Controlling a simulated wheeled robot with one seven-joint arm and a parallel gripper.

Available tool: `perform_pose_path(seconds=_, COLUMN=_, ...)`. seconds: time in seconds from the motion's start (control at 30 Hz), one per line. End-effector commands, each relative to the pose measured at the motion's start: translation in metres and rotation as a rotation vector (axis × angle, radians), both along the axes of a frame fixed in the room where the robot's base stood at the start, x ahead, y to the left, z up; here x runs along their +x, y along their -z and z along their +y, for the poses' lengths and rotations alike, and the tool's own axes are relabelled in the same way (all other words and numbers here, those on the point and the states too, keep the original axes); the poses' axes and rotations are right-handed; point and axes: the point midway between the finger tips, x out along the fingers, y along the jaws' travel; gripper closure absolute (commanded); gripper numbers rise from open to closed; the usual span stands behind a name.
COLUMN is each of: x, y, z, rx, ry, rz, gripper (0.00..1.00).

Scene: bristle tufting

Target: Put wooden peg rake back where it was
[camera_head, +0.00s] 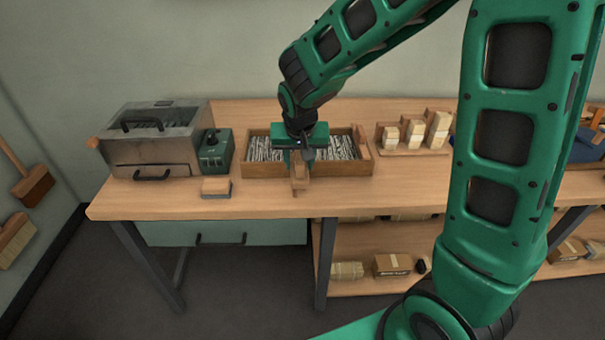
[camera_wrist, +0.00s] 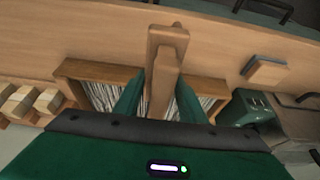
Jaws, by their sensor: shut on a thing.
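My gripper (camera_head: 297,158) is over the front part of the wooden tray (camera_head: 262,172) on the workbench. It is shut on the wooden peg rake (camera_head: 300,180), a pale brown wooden piece that hangs at the tray's front wall. In the wrist view the rake (camera_wrist: 165,62) stands between my two green fingers (camera_wrist: 159,95) and reaches past the tray's edge over the bench top. Its pegs cannot be made out. I cannot tell whether the rake touches the tray or the bench.
The tray holds grey-white bristle bundles (camera_head: 342,147). Left of it are a small green box (camera_head: 215,150), a metal box with handles (camera_head: 150,140) and a brush-like block (camera_head: 216,187). Right of it is a rack of wooden blocks (camera_head: 414,133). The bench front (camera_head: 255,204) is clear.

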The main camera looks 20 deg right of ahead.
Motion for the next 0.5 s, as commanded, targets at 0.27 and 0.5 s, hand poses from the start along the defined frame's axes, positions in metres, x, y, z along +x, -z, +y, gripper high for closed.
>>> perform_pose_path(seconds=0.27, x=0.007, y=0.016, z=-0.016, rx=0.000, ry=-0.002, rz=0.001, gripper=1.00)
perform_pose_path(seconds=0.5, x=0.006, y=0.048, z=-0.016, rx=-0.001, ry=-0.002, rz=0.004, gripper=1.00)
